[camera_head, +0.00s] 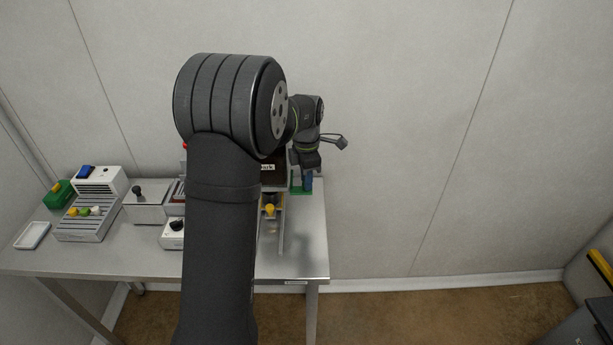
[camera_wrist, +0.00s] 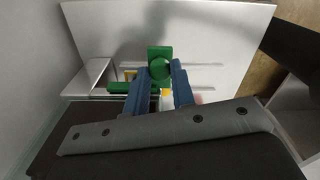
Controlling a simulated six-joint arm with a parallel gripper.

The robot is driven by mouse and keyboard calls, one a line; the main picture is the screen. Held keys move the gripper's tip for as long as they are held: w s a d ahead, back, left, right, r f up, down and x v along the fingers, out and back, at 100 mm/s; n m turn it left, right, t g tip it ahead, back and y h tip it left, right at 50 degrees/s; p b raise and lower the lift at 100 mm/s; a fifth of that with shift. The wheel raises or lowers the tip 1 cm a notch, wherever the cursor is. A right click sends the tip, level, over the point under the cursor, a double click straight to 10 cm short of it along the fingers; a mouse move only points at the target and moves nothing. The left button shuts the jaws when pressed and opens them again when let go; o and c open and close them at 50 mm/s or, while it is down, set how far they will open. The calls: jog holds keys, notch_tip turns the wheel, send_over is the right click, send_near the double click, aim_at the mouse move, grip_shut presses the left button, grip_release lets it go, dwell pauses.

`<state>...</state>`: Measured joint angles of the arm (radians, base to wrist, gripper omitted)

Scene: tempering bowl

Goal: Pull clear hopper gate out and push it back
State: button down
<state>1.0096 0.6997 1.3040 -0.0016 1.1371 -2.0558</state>
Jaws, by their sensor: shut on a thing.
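My gripper (camera_wrist: 160,74) has blue fingers that close on both sides of a green piece with a round knob (camera_wrist: 160,54), which looks like the gate's handle. A green bar (camera_wrist: 118,87) reaches left from near the fingers. In the head view my gripper (camera_head: 308,181) points down at the right end of the table, and some green (camera_head: 295,188) shows beside its blue fingers. The dark hopper body (camera_head: 273,177) with a white label is mostly hidden behind my arm. How far the gate is out cannot be told.
A yellow knob (camera_head: 269,210) sits between rails in front of the hopper. The steel table (camera_head: 300,250) is bare at its front right. A grey rack (camera_head: 85,222), a white box (camera_head: 100,180), a white tray (camera_head: 32,236) and a black-knobbed unit (camera_head: 147,205) stand left.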

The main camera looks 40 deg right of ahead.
jog(key=shift+s+a, duration=1.45)
jog(key=c, duration=1.2)
grip_release()
jog(key=shift+a, duration=0.1)
notch_tip(320, 180, up, 18)
jog(key=shift+f, duration=0.25)
